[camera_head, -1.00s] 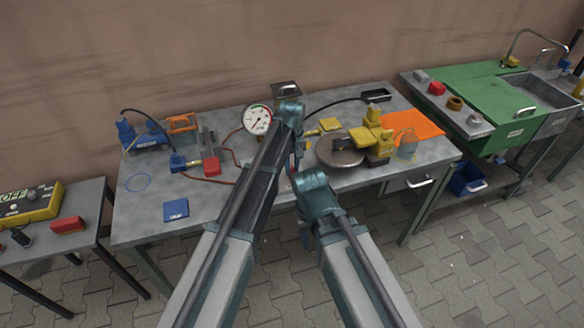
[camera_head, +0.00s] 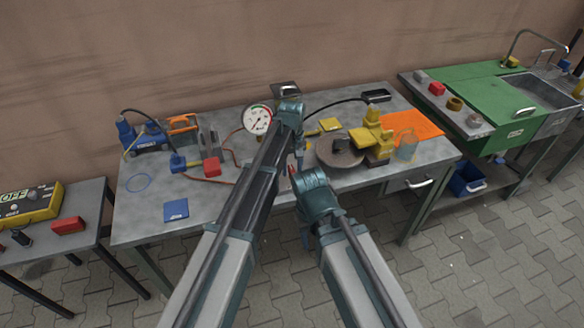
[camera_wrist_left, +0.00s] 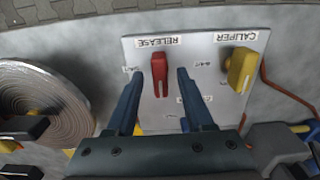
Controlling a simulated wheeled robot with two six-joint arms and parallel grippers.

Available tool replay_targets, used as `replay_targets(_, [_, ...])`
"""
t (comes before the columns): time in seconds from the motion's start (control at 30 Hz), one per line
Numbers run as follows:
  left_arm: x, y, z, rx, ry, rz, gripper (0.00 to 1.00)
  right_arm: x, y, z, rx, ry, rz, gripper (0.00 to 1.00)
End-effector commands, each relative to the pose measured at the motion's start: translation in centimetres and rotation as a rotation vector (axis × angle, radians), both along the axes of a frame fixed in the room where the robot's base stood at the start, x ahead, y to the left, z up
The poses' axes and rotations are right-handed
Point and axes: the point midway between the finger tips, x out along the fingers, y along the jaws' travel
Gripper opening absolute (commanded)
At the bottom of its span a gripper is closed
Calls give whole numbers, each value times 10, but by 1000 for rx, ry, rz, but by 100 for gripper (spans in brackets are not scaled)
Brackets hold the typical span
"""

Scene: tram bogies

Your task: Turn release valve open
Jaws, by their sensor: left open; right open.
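The release valve is a red handle (camera_wrist_left: 159,75) on a white panel (camera_wrist_left: 205,48) in the left wrist view, under an upside-down RELEASE label. The handle lies lengthwise in the picture, its slotted end towards my wrist. My left gripper (camera_wrist_left: 160,74) is open, with one finger on each side of the handle and a visible gap on both sides. A yellow handle (camera_wrist_left: 242,70) labelled CALIPER sits to its right on the same panel. In the head view my left gripper (camera_head: 298,158) hides most of this panel. My right gripper (camera_head: 305,238) is lower, mostly hidden behind its own arm.
A pressure gauge (camera_head: 257,120) stands left of my left arm. A metal disc (camera_head: 338,150) with a yellow caliper (camera_head: 375,138) is to the right. A blue pump (camera_head: 145,136) stands at the back left. The bench's (camera_head: 145,215) front left is mostly clear.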

Motion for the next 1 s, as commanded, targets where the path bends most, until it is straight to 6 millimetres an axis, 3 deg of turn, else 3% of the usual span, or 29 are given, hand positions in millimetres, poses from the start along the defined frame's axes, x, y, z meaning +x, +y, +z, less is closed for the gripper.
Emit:
replay_targets(0.27, [0, 0, 27, 0, 0, 0, 52, 0, 0, 27, 0, 0, 0, 50])
replay_targets(1.0, [0, 0, 132, 0, 0, 0, 52, 0, 0, 132, 0, 0, 0, 50])
